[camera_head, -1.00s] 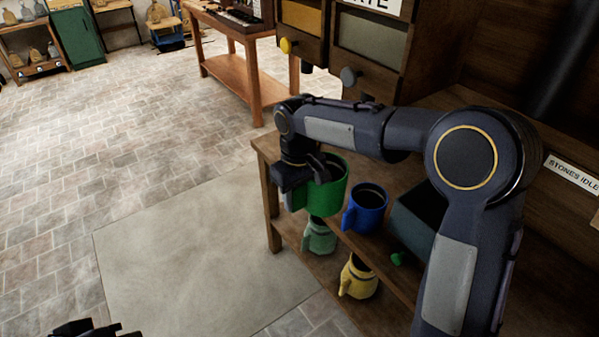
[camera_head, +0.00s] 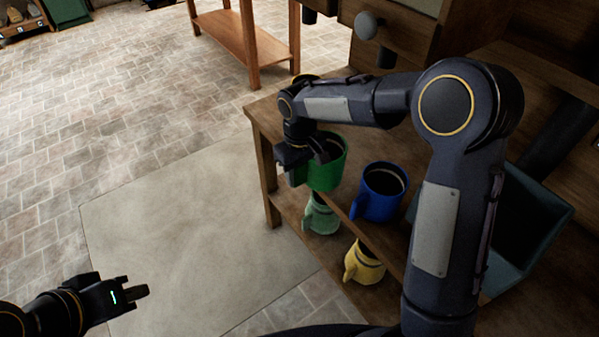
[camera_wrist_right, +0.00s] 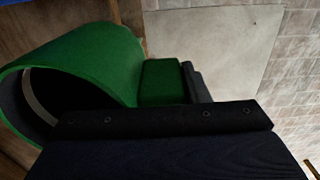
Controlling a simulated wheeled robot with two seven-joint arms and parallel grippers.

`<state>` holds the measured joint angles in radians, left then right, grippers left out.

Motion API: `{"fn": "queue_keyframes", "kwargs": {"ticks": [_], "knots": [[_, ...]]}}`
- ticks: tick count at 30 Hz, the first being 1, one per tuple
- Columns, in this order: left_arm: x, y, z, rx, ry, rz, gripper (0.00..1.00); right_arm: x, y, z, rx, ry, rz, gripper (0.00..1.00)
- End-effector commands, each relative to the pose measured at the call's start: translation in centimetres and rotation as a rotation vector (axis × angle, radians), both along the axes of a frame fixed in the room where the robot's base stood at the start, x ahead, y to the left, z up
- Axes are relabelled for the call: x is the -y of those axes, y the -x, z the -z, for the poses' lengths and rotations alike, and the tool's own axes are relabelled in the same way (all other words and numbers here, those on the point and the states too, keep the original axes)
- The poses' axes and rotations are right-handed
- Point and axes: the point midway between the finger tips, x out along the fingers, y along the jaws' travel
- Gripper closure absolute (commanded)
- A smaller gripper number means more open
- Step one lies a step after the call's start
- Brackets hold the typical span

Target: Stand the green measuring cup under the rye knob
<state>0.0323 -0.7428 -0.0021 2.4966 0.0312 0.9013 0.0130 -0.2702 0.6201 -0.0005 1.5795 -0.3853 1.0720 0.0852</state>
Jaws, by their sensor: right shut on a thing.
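The green measuring cup (camera_head: 328,173) is upright at the near left end of the wooden bench top. My right gripper (camera_head: 300,155) is shut on its handle (camera_wrist_right: 162,82). In the right wrist view the cup's open mouth (camera_wrist_right: 62,90) shows and looks empty. I cannot tell whether its base touches the bench. A grey knob (camera_head: 366,25) sits on the cabinet front above and behind the cup; its label is out of view, so I cannot confirm it is the rye knob. My left gripper (camera_head: 138,292) is low at the left, away from the bench.
A blue cup (camera_head: 381,194) stands on the bench (camera_head: 262,113) right of the green cup. A pale green jug (camera_head: 320,216) and a yellow jug (camera_head: 364,264) are on the lower shelf. A teal bin (camera_head: 538,220) stands at right.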

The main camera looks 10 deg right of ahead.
Motion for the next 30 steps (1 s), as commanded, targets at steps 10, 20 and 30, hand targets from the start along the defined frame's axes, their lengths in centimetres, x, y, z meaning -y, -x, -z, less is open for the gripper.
{"fn": "queue_keyframes", "kwargs": {"ticks": [10, 20, 30], "knots": [[0.0, 0.0, -0.1, 0.0, 0.0, 0.0, 1.0, 2.7, -1.1, 0.2, 0.0, 0.0, 0.003, 0.99], [0.0, 0.0, -0.3, 0.0, 0.0, 0.0, 1.0, 5.7, -2.4, 0.5, 0.0, 0.0, 0.003, 0.99], [0.0, 0.0, -0.5, 0.0, 0.0, 0.0, 1.0, 8.9, -3.7, 0.8, 0.001, 0.0, 0.003, 0.99]]}}
